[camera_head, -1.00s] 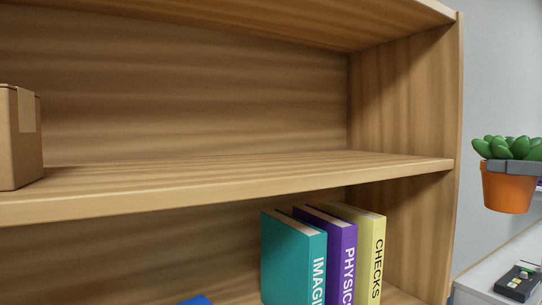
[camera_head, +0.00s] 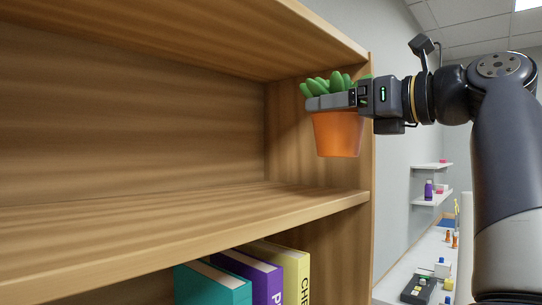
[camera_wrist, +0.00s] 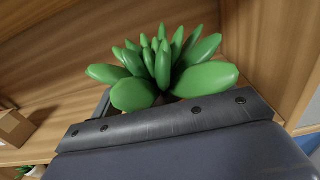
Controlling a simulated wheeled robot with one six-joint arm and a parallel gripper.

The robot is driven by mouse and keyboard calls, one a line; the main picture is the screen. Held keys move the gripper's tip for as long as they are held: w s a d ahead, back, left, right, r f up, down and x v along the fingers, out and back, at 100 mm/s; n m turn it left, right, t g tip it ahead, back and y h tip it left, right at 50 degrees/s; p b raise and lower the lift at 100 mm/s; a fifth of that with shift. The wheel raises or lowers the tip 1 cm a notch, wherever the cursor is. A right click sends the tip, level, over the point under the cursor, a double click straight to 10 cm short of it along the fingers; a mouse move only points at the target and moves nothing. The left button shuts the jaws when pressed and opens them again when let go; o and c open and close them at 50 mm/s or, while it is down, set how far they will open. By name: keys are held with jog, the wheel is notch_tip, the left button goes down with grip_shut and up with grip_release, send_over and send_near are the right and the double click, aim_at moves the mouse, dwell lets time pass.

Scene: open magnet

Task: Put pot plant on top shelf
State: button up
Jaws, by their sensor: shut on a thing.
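The pot plant (camera_head: 338,134) is an orange pot with green succulent leaves. My gripper (camera_head: 332,101) is shut on the pot's rim and holds it upright in the air, in front of the shelf unit's right side panel. The top shelf (camera_head: 200,215) is a wooden board, and the pot appears above its level near the right end. In the wrist view the green leaves (camera_wrist: 163,70) rise behind my gripper (camera_wrist: 165,125), with wood behind them. The gripper hides the pot's body there.
Below the shelf board stand a teal book (camera_head: 212,284), a purple book (camera_head: 247,275) and a yellow book (camera_head: 283,270). The visible shelf surface in the head view is bare. A cardboard box (camera_wrist: 14,128) shows in the wrist view. The right side panel (camera_head: 367,160) stands close to the pot.

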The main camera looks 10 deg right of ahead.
jog(key=p+x, duration=0.2)
jog(key=x, duration=1.1)
jog(key=shift+s+f+b, duration=0.1)
jog(key=shift+f+b, duration=0.3)
jog(key=shift+f, duration=3.1)
jog(key=shift+f, duration=0.15)
jog(key=o, duration=1.3)
jog(key=shift+c, duration=0.2)
